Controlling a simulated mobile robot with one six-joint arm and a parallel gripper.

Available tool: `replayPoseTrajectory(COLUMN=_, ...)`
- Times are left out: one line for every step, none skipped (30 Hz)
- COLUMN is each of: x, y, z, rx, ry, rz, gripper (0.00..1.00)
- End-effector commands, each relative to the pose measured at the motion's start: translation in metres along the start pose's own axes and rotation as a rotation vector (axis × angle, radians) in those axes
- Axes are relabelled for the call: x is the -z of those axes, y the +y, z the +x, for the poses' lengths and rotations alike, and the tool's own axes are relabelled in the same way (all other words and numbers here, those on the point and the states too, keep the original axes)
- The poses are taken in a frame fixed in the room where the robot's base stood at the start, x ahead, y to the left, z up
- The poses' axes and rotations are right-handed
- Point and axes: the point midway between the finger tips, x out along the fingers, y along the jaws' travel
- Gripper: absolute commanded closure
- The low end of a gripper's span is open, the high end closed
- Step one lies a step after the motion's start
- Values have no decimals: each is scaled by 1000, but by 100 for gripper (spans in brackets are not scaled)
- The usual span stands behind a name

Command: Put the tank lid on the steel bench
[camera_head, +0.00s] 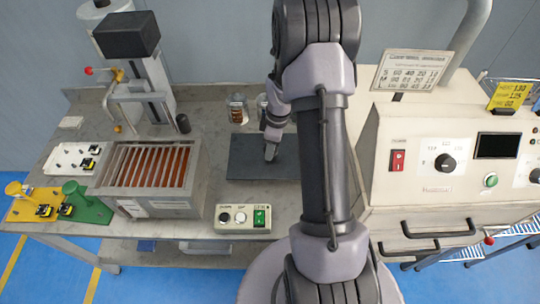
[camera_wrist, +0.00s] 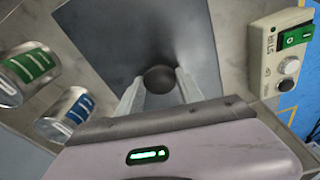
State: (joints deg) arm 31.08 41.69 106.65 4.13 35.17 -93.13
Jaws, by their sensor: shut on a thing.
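The tank lid (camera_head: 250,168) is a dark grey flat plate with a round black knob, at the middle of the steel bench (camera_head: 215,150). In the wrist view the lid (camera_wrist: 125,30) fills the upper middle, with its knob (camera_wrist: 160,79) between my two pale fingers. My gripper (camera_head: 270,154) points down and is shut on the knob; it also shows in the wrist view (camera_wrist: 160,90). The lid looks level and at or very near the bench top; I cannot tell whether it touches. My arm hides part of the bench to its right.
The open tank (camera_head: 152,208) with copper-coloured slats stands left of the lid. A control box (camera_head: 243,219) is at the front edge. Two jars, one green-labelled (camera_wrist: 30,68) and one blue-labelled (camera_wrist: 66,112), stand behind the lid. A large control cabinet (camera_head: 430,195) is on the right.

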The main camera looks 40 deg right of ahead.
Motion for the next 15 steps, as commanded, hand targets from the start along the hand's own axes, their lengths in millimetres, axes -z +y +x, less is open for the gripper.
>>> replayPoseTrajectory(x=-1, y=0, z=13, rx=1, ry=0, rz=1, gripper=100)
replayPoseTrajectory(x=-2, y=0, z=18, rx=0, ry=0, rz=1, gripper=100)
replayPoseTrajectory(x=-3, y=0, z=25, rx=0, ry=0, rz=0, gripper=100)
replayPoseTrajectory(x=-4, y=0, z=30, rx=0, ry=0, rz=0, gripper=100)
replayPoseTrajectory(x=-4, y=0, z=36, rx=0, ry=0, rz=0, gripper=100)
replayPoseTrajectory(x=-5, y=0, z=43, rx=0, ry=0, rz=0, gripper=100)
replayPoseTrajectory(x=-5, y=0, z=45, rx=-1, ry=0, rz=0, gripper=100)
replayPoseTrajectory(x=-5, y=0, z=45, rx=-1, ry=1, rz=0, gripper=100)
replayPoseTrajectory(x=-5, y=1, z=43, rx=-2, ry=1, rz=0, gripper=100)
replayPoseTrajectory(x=-5, y=1, z=42, rx=-2, ry=1, rz=0, gripper=100)
replayPoseTrajectory(x=-5, y=1, z=42, rx=-2, ry=1, rz=0, gripper=100)
replayPoseTrajectory(x=-5, y=1, z=42, rx=-2, ry=1, rz=0, gripper=100)
replayPoseTrajectory(x=-5, y=1, z=42, rx=-2, ry=1, rz=0, gripper=100)
replayPoseTrajectory(x=-5, y=1, z=43, rx=-2, ry=1, rz=0, gripper=100)
replayPoseTrajectory(x=-5, y=1, z=44, rx=-2, ry=1, rz=0, gripper=100)
